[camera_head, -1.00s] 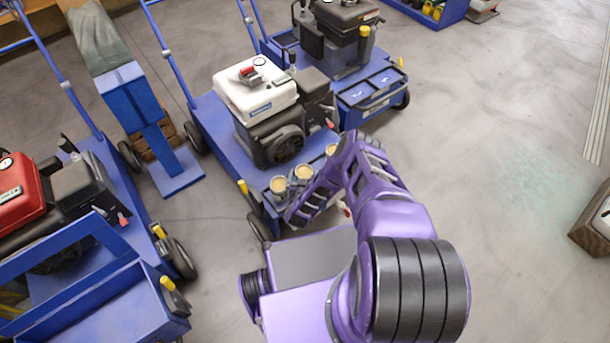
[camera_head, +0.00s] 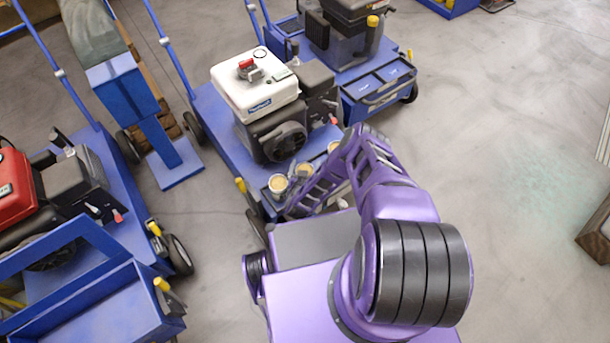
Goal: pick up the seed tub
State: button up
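Several small round tubs with tan contents stand in a row on the front tray of the middle blue machine. The left tub (camera_head: 278,184) shows clearly. The middle tub (camera_head: 304,170) is partly behind my purple arm, and the right tub (camera_head: 333,147) shows only its top beside the arm. I cannot tell which one is the seed tub. My gripper (camera_head: 292,211) is at the low end of the forearm, close to the tray and tubs. Its fingers are too small and covered to make out, and whether it touches a tub cannot be seen.
The middle machine carries a white-topped engine (camera_head: 255,85) behind the tubs. A machine with a red engine (camera_head: 15,190) stands left, and a blue pedestal (camera_head: 150,120) between them. Another blue machine (camera_head: 375,90) stands behind right. The floor (camera_head: 500,150) at right is clear.

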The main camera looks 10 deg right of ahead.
jog(key=c, duration=1.2)
